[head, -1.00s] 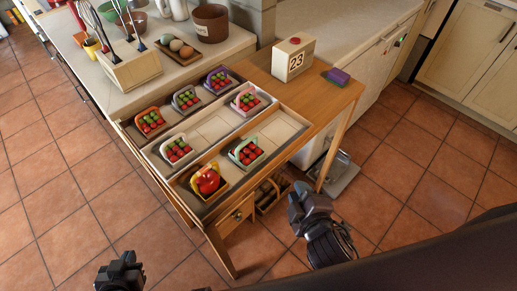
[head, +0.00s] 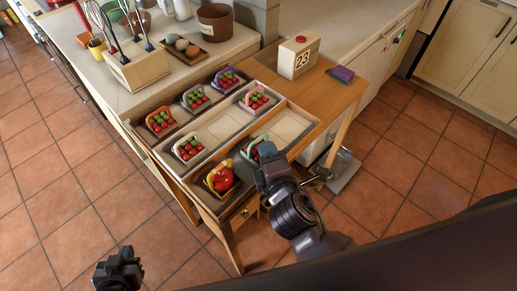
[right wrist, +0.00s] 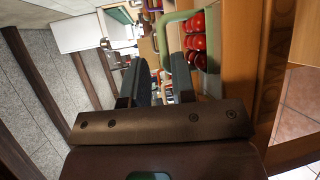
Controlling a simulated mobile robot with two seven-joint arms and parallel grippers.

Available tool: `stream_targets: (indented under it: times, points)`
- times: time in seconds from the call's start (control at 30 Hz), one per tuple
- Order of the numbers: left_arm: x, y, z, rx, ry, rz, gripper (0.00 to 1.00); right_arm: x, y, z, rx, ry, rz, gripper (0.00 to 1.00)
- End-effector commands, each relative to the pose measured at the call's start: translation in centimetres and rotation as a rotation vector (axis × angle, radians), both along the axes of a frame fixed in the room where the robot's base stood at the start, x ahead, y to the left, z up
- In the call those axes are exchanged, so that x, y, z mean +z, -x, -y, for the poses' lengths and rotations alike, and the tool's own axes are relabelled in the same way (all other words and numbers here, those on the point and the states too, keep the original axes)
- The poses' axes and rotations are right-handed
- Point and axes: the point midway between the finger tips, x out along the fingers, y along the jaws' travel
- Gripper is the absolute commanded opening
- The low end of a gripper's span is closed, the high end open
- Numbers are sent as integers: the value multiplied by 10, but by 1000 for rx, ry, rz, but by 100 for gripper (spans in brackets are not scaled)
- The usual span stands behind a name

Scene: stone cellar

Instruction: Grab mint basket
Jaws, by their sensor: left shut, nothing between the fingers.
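The mint basket (head: 250,146) holds red and green items and sits in the front row of the wooden tray, partly hidden behind my right gripper. My right gripper (head: 263,166) is right at the basket's near side. In the right wrist view, its two fingers (right wrist: 158,82) are apart, with the mint handle (right wrist: 163,42) just ahead of the gap between them. I cannot tell whether they touch it. My left gripper (head: 119,266) is shut and empty, low over the floor at the bottom left, away from the baskets.
A yellow basket (head: 208,183) with a red item sits left of the mint one. White (head: 180,148), pink (head: 247,101), orange, grey and purple baskets fill other compartments. One compartment at right (head: 290,123) is bare.

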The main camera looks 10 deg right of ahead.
Motion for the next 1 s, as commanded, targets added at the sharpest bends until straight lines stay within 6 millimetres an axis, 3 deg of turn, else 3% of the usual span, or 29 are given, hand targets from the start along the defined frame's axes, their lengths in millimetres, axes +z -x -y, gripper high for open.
stream_targets:
  times: [0.33, 0.67, 0.83, 1.0]
  points:
    - [-2, 4, -1, 2, 0, -8, 0, -10, -42, 0, 1, 0, 1, 24]
    - [-1, 2, -1, 1, -1, -3, 0, -11, -47, 0, 1, -1, 0, 24]
    - [0, 0, 0, 0, 0, 1, 0, -11, -47, 0, 1, -1, 0, 0]
    - [1, -2, 0, -1, -1, 3, 0, -11, -47, 0, 1, -1, -1, 0]
